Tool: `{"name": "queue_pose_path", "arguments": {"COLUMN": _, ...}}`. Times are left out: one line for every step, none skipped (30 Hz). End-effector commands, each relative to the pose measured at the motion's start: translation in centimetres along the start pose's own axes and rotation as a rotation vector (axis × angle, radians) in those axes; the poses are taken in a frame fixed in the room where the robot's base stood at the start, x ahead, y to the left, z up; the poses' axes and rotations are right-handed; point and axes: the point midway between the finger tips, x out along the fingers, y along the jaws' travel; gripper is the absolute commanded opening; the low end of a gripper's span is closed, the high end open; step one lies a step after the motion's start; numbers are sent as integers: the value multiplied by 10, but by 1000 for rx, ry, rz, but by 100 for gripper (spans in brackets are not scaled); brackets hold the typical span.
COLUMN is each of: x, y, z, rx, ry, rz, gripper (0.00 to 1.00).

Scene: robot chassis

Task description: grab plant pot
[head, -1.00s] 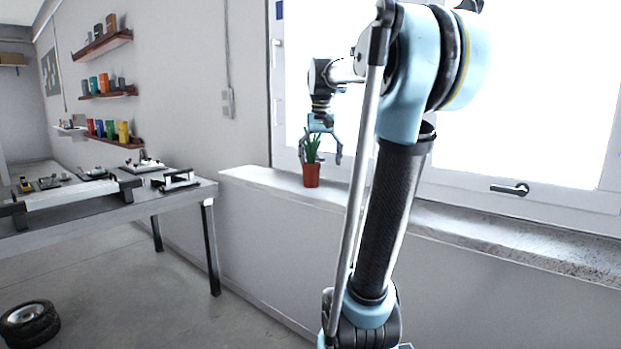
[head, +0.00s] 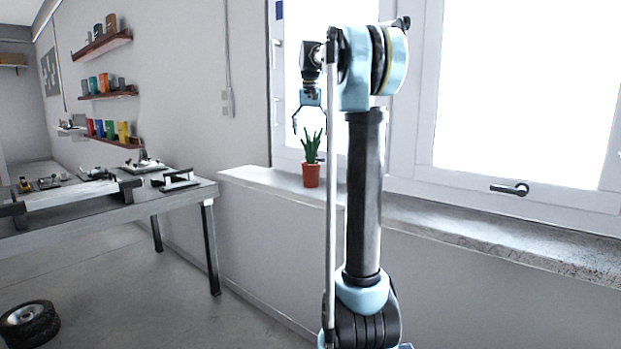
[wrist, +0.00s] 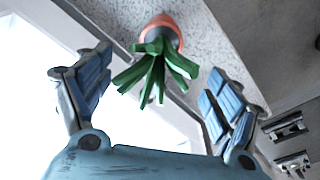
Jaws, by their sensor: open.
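The plant pot (head: 311,176) is a small orange-red pot with upright green leaves. It stands upright on the window sill, left of my arm in the head view. The gripper is open and empty.
The speckled sill (head: 440,222) runs along the window and is bare right of the pot. The window handle (head: 510,189) sticks out at right. A workbench (head: 110,208) with tools stands at left. A tyre (head: 30,323) lies on the floor.

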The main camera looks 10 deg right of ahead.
Motion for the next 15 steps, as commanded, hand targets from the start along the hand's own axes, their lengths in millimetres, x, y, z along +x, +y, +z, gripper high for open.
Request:
{"name": "queue_pose_path", "arguments": {"x": 10, "y": 0, "z": 0, "rx": 0, "ry": 0, "rz": 0, "gripper": 84}}
{"name": "queue_pose_path", "arguments": {"x": 15, "y": 0, "z": 0, "rx": 0, "ry": 0, "rz": 0, "gripper": 84}}
{"name": "queue_pose_path", "arguments": {"x": 22, "y": 0, "z": 0, "rx": 0, "ry": 0, "rz": 0, "gripper": 84}}
{"name": "queue_pose_path", "arguments": {"x": 27, "y": 0, "z": 0, "rx": 0, "ry": 0, "rz": 0, "gripper": 84}}
{"name": "queue_pose_path", "arguments": {"x": 32, "y": 0, "z": 0, "rx": 0, "ry": 0, "rz": 0, "gripper": 84}}
{"name": "queue_pose_path", "arguments": {"x": 39, "y": 0, "z": 0, "rx": 0, "ry": 0, "rz": 0, "gripper": 84}}
{"name": "queue_pose_path", "arguments": {"x": 44, "y": 0, "z": 0, "rx": 0, "ry": 0, "rz": 0, "gripper": 84}}
{"name": "queue_pose_path", "arguments": {"x": 50, "y": 0, "z": 0, "rx": 0, "ry": 0, "rz": 0, "gripper": 84}}
{"name": "queue_pose_path", "arguments": {"x": 57, "y": 0, "z": 0, "rx": 0, "ry": 0, "rz": 0, "gripper": 84}}
{"name": "queue_pose_path", "arguments": {"x": 62, "y": 0, "z": 0, "rx": 0, "ry": 0, "rz": 0, "gripper": 84}}
{"name": "queue_pose_path", "arguments": {"x": 67, "y": 0, "z": 0, "rx": 0, "ry": 0, "rz": 0, "gripper": 84}}
{"name": "queue_pose_path", "arguments": {"x": 72, "y": 0, "z": 0, "rx": 0, "ry": 0, "rz": 0, "gripper": 84}}
{"name": "queue_pose_path", "arguments": {"x": 77, "y": 0, "z": 0, "rx": 0, "ry": 0, "rz": 0, "gripper": 84}}
{"name": "queue_pose_path", "arguments": {"x": 80, "y": 0, "z": 0, "rx": 0, "ry": 0, "rz": 0, "gripper": 84}}
{"name": "queue_pose_path", "arguments": {"x": 84, "y": 0, "z": 0, "rx": 0, "ry": 0, "rz": 0, "gripper": 84}}
